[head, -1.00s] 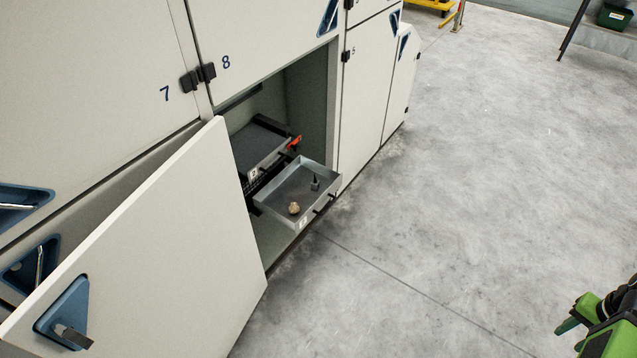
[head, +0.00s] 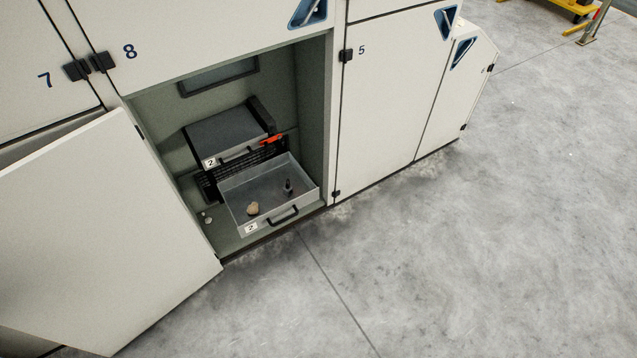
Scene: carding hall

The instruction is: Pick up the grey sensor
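A small dark grey upright piece (head: 288,187) stands in the right part of an open metal drawer (head: 300,205), inside the open cabinet. It may be the grey sensor, but it is too small to be sure. A small light grey object (head: 207,217) lies on the cabinet floor to the left of the drawer; I cannot tell what it is. My gripper is not in view.
A tan lump (head: 253,208) lies in the drawer's left part. A closed drawer unit (head: 222,135) sits behind it, with a red piece (head: 271,140) beside it. The open cabinet door (head: 105,225) stands at left. The floor (head: 450,250) at right is clear.

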